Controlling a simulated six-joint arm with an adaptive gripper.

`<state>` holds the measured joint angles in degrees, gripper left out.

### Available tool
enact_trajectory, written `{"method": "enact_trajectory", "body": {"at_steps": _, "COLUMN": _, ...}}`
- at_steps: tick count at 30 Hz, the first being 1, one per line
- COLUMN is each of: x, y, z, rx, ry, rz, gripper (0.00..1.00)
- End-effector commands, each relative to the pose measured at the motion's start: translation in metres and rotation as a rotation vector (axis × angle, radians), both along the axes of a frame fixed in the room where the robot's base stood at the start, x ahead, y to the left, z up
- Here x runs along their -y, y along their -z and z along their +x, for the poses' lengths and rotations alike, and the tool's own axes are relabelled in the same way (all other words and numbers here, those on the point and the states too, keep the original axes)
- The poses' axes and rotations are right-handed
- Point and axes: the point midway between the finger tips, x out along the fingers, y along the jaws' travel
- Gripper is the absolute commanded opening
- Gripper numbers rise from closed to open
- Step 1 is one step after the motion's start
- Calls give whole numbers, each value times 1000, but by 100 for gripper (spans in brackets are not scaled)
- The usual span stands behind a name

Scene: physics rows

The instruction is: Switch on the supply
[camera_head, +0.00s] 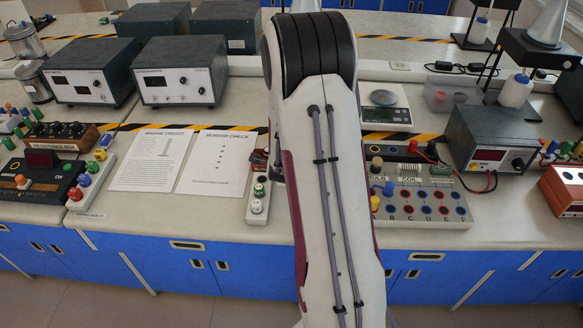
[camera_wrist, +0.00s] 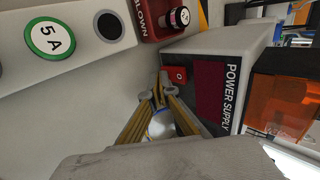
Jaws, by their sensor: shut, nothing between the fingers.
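The power supply (camera_wrist: 225,65) is a light grey box labelled POWER SUPPLY in the wrist view, with a dark red panel (camera_wrist: 208,88). A small red switch (camera_wrist: 179,74) with a round mark sits on the same face. Its on or off position is too small to tell. My gripper (camera_wrist: 160,84) is shut and empty, its tips close to the switch. I cannot tell whether they touch it. In the head view my arm hides the gripper and the supply.
A fuse strip (camera_head: 258,205) and a red BLOWN holder (camera_wrist: 150,16) lie beside the supply. Paper sheets (camera_head: 215,163) lie to the left. A component board (camera_head: 420,207) and a meter box (camera_head: 490,135) with leads stand to the right. A white and blue object (camera_wrist: 161,126) shows between my fingers.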

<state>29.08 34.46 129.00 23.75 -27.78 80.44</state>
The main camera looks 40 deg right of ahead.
Motion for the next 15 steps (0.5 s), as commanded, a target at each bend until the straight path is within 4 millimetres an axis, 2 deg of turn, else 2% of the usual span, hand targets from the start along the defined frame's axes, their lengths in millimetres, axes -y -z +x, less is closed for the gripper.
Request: {"method": "enact_trajectory", "body": {"at_steps": 15, "x": 2, "y": 3, "z": 1, "rx": 25, "ry": 3, "rz": -31, "gripper": 0}}
